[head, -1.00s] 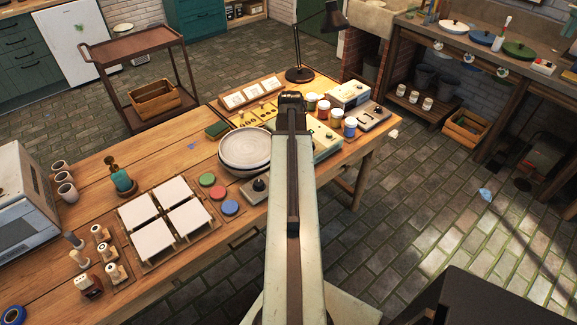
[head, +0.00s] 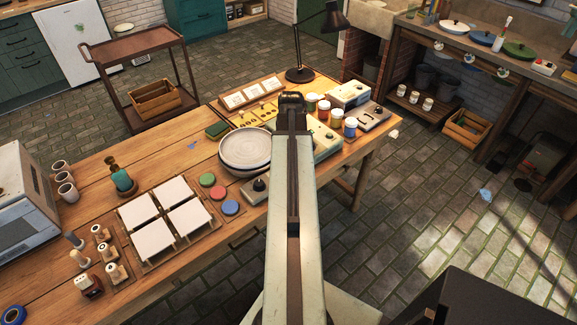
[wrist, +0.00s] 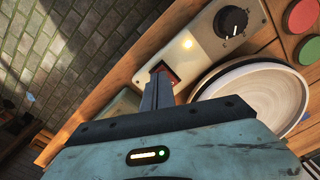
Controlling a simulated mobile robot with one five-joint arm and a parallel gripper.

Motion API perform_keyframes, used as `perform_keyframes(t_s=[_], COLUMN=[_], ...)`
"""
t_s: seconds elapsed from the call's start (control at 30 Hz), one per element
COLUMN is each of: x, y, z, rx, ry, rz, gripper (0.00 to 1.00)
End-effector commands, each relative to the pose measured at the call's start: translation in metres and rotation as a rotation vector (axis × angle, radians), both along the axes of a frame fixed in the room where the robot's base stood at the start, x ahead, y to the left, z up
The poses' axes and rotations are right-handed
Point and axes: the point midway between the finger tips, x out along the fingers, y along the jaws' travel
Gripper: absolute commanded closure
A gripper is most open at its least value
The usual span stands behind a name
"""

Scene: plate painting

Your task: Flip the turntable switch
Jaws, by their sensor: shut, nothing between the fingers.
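The turntable is a round grey plate (head: 245,148) on the workbench, left of my arm in the head view. It also shows at the right in the wrist view (wrist: 255,105). Its pale control box (wrist: 200,62) has a black knob (wrist: 232,21), a glowing yellow light (wrist: 187,43) and a small red switch (wrist: 172,80), partly hidden by my fingers. My gripper (wrist: 161,72) is shut and empty, with its tips at the switch. I cannot tell whether they touch it. In the head view my arm hides the gripper and part of the box (head: 250,196).
Paint jars (head: 324,110) and other control boxes (head: 350,93) stand right of my arm. A black lamp (head: 300,74) stands behind. Red, green and blue discs (head: 230,207) and white tiles (head: 152,238) lie to the left.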

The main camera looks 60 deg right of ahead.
Motion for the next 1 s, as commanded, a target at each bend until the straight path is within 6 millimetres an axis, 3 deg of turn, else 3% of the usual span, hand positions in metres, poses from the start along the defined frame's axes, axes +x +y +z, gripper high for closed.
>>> perform_keyframes(t_s=[1.0], x=[0.000], y=[0.000], z=[-0.011], rx=[0.000], ry=[0.000], rz=[-0.001], gripper=[1.00])
